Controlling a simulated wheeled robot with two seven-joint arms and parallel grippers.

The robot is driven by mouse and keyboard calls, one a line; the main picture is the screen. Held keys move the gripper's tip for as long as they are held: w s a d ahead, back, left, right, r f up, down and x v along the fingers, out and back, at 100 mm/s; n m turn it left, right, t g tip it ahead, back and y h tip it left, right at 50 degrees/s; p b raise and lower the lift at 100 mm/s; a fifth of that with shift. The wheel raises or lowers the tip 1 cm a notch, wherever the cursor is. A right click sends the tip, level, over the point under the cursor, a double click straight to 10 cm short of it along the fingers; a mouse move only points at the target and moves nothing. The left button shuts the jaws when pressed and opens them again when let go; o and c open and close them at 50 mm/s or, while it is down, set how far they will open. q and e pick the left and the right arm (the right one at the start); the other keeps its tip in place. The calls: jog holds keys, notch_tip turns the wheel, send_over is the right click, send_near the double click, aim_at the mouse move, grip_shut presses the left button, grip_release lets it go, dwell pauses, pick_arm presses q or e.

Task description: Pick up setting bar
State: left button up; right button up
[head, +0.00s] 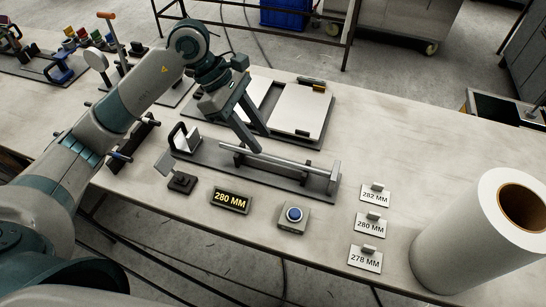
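A silver bar (275,162), which looks like the setting bar, lies lengthwise on supports of a dark fixture (205,155) in the middle of the table. My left gripper (262,142) reaches in from the upper left with its fingers pointing down. Its two dark fingers are spread apart, with nothing visible between them. The fingertips are close to the left half of the bar; I cannot tell whether they touch it. A display reading 280 MM (230,200) stands in front of the fixture. My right gripper is not in view.
A blue button box (293,215) and label stands 282 MM (375,195), 280 MM (370,224) and 278 MM (365,259) are at the front. A large white roll (470,240) stands at right. A pale plate (300,110) lies behind the fixture.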

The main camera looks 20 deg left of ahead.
aim_at(271, 157)
pick_arm(q)
jog(key=shift+s+d+f+p, duration=0.15)
jog(key=shift+d+f+p, duration=0.15)
jog(key=shift+p, duration=0.15)
jog(key=p+x, duration=0.2)
jog(key=x, duration=0.1)
jog(key=shift+s+d+f, duration=0.15)
jog(key=shift+s+f, duration=0.05)
jog(key=shift+d+f, duration=0.15)
jog(key=shift+f, duration=0.2)
grip_shut()
